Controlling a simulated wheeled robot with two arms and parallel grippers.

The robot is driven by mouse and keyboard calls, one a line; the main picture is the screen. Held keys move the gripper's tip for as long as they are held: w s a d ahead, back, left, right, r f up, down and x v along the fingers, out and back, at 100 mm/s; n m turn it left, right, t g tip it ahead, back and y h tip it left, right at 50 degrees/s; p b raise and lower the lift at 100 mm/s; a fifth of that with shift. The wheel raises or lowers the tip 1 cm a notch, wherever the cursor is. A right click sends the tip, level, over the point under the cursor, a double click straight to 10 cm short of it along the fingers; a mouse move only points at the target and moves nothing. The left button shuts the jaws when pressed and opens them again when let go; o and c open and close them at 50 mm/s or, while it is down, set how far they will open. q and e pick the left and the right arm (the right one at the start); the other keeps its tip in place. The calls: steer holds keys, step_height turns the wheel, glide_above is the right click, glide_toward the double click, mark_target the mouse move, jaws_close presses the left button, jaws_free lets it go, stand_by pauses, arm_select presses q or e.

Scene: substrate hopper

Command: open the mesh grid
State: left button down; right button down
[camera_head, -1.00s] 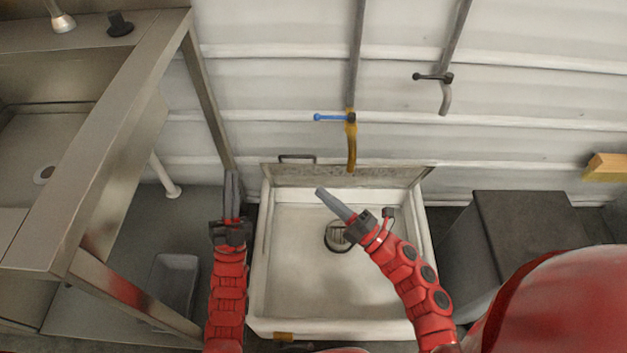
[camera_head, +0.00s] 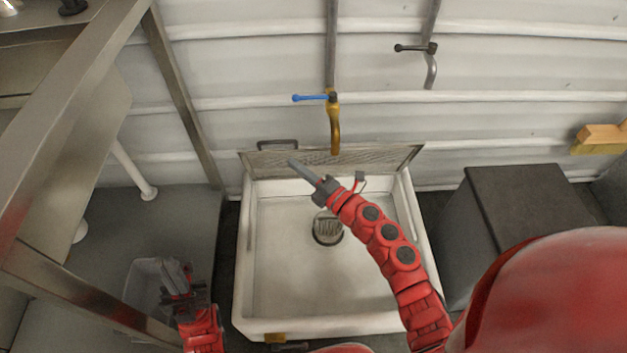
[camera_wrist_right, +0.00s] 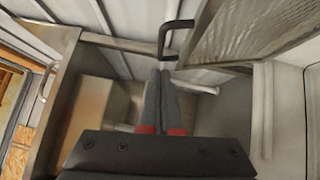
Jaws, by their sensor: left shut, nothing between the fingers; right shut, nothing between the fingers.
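The mesh grid (camera_head: 375,161) stands raised and tilted up along the back edge of the white basin (camera_head: 270,280), and the basin's inside is uncovered. Its dark handle (camera_head: 278,144) is at its upper left; the grid (camera_wrist_right: 245,30) and handle (camera_wrist_right: 174,38) also show in the right wrist view. My right gripper (camera_head: 292,163) is shut and empty, in front of the grid's left part, just below the handle in the head view. In the wrist view its fingertips (camera_wrist_right: 160,74) are near the handle; I cannot tell whether they touch. My left gripper (camera_head: 172,268) is shut and empty, left of the basin.
A yellow tap with a blue lever (camera_head: 316,98) hangs above the grid. A dark box (camera_head: 520,205) stands right of the basin. A steel sink table (camera_head: 70,110) is at the left, with a grey bin (camera_head: 141,285) beneath. A drain (camera_head: 327,229) is inside the basin.

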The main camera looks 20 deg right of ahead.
mark_target(295, 141)
steer(key=shift+w+d+r+b, duration=0.15)
steer(key=shift+w+b, duration=0.1)
steer(key=shift+w, duration=0.85)
steer(key=shift+w+d+r+b, duration=0.15)
steer(key=shift+w+b, duration=0.1)
steer(key=shift+w, duration=0.85)
steer(key=shift+a, duration=0.1)
steer(key=shift+w+r+p, duration=0.15)
steer(key=shift+r+p, duration=0.05)
steer(key=shift+p, duration=0.15)
steer(key=w+p, duration=0.1)
steer(key=p, duration=0.1)
steer(key=w+r+p, duration=0.1)
steer(key=shift+w+d+r+m+g+p, duration=0.1)
steer(key=shift+d+r+m+g+p, duration=0.15)
steer(key=shift+m+g+p, duration=0.1)
steer(key=shift+w+f, duration=0.1)
steer(key=shift+w, duration=0.1)
steer(key=shift+d+f, duration=0.1)
steer(key=shift+f, duration=0.1)
steer(key=shift+s, duration=0.1)
